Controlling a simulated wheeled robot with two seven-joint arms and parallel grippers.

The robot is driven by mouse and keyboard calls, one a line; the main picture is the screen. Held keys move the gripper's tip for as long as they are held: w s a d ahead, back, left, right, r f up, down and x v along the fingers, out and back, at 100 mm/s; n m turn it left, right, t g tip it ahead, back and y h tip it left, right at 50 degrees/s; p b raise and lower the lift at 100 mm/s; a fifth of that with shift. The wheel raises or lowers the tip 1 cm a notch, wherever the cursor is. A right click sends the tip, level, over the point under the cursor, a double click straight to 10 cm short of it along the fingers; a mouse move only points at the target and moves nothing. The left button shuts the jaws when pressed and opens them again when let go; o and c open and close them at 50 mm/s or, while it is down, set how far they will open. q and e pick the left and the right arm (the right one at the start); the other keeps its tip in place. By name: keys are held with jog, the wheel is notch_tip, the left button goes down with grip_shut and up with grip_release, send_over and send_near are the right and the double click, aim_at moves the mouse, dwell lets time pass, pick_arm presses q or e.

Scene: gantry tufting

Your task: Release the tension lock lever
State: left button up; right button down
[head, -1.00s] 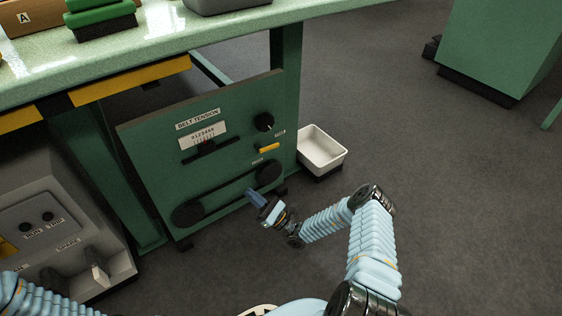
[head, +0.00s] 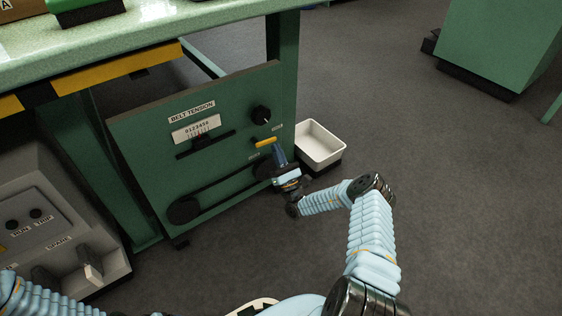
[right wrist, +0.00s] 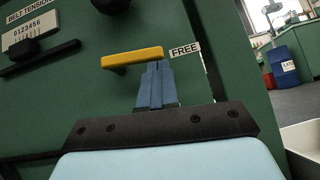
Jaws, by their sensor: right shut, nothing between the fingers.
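The yellow tension lock lever (head: 265,142) sticks out, roughly level, from the green BELT TENSION panel (head: 140,140). In the right wrist view the lever (right wrist: 130,58) has its right end near the FREE label (right wrist: 185,50). My right gripper (head: 277,148) is shut and empty, with its blue fingers pointing up just below and right of the lever. In the right wrist view the fingertips (right wrist: 157,66) appear at the lever's right end; I cannot tell whether they touch it. My left gripper is out of view.
A black knob (head: 260,115) sits above the lever, and a tension scale (head: 196,130) with a slotted slider is to the left. A black belt (head: 225,192) runs below. A white bin (head: 320,145) stands right of the panel. Open floor lies farther right.

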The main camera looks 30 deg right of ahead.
jog(key=shift+w+r, duration=0.1)
jog(key=shift+w+d+r+n+y, duration=0.1)
jog(key=shift+d+r+n+y, duration=0.1)
jog(key=shift+r+n+y, duration=0.35)
jog(key=shift+d+r+n+y, duration=0.15)
jog(key=shift+r+n+y, duration=0.2)
jog(key=shift+n+y, duration=0.25)
